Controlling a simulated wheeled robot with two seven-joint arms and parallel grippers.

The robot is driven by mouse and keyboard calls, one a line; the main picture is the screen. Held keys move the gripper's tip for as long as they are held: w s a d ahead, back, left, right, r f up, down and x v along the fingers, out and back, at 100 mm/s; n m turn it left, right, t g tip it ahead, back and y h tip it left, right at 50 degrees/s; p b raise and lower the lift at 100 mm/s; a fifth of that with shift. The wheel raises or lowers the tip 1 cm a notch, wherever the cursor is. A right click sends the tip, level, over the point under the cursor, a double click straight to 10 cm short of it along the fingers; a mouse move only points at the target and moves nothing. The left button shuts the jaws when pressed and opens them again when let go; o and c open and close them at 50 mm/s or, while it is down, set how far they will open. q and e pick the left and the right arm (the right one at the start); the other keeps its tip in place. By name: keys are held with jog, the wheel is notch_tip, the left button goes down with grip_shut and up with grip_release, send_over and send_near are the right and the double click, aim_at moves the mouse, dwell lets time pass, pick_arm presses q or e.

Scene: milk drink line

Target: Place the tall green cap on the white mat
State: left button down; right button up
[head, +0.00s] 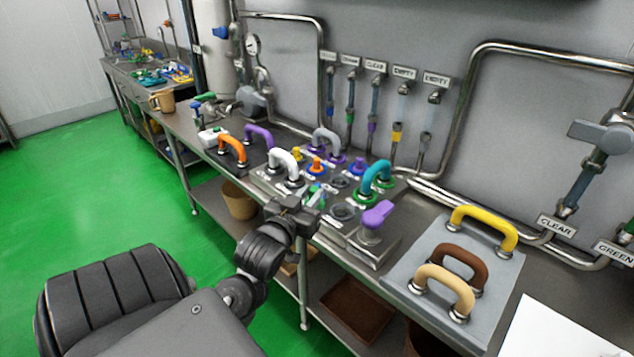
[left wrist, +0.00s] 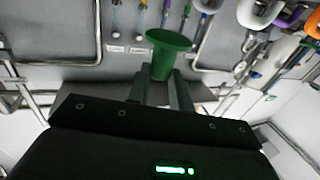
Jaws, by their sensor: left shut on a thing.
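The tall green cap (left wrist: 168,55) is between the two fingers of my left gripper (left wrist: 160,90) in the left wrist view, its wide flared end outward. In the head view the left gripper (head: 308,205) is over the front edge of the metal bench, and a bit of the green cap (head: 317,191) shows at its fingertips, partly hidden by the gripper. The white mat (head: 550,335) lies at the bottom right of the head view, cut off by the frame, with its visible part bare. My right gripper is not in view.
A grey panel (head: 408,270) with yellow, brown and tan handles lies between the gripper and the white mat. A raised block with a purple knob (head: 376,218) and a teal handle (head: 376,174) stand close to the gripper. Pipes run along the wall behind.

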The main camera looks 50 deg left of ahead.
pick_arm(q)
jog(key=w+d+f+m+h, duration=0.1)
jog(key=d+m+h, duration=0.1)
jog(key=d, duration=0.8)
jog(key=w+d+f+m+t+h, duration=0.1)
jog(key=w+d+f+h, duration=0.1)
jog(key=d, duration=0.8)
jog(key=shift+w+d+m+h, duration=0.3)
jog(key=shift+m+h, duration=0.1)
jog(key=shift+h, duration=0.5)
